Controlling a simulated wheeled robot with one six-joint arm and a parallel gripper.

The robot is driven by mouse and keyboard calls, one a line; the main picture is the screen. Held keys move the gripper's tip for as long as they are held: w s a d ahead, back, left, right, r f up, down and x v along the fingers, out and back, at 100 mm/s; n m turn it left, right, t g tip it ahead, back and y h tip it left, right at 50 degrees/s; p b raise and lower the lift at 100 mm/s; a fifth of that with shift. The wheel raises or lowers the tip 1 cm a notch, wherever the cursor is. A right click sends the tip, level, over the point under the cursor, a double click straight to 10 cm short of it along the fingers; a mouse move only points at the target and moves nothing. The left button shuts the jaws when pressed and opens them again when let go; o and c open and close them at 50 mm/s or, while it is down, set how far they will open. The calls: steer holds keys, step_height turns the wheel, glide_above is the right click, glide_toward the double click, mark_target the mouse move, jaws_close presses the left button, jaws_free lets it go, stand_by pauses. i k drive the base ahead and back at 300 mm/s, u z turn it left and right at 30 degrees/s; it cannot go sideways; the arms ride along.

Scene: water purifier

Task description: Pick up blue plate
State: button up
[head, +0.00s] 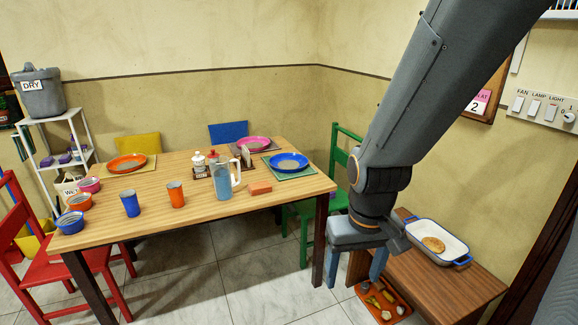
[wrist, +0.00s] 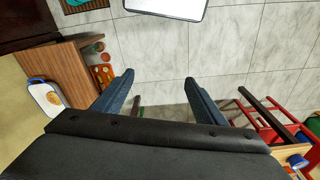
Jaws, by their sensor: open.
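The blue plate (head: 288,162) lies on a green placemat (head: 304,173) at the back right corner of the wooden dining table (head: 150,217) in the head view. Its middle looks brownish. My gripper (head: 353,280) hangs to the right of the table, well apart from the plate, between the table and a low wooden cabinet. In the wrist view, my gripper (wrist: 159,78) has its two fingers wide apart with nothing between them, pointing over the tiled floor. I cannot make out the blue plate in the wrist view.
A glass pitcher (head: 222,176), an orange block (head: 260,188) and a pink plate (head: 253,143) are near the blue plate. A green chair (head: 346,152) stands behind that corner. The low cabinet (head: 442,284) bears a white tray (head: 438,235). The floor (head: 255,270) before the table is clear.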

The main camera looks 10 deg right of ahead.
mark_target(284, 163)
steer(key=u, duration=0.2)
steer(key=i, duration=2.6)
steer(key=z, duration=0.45)
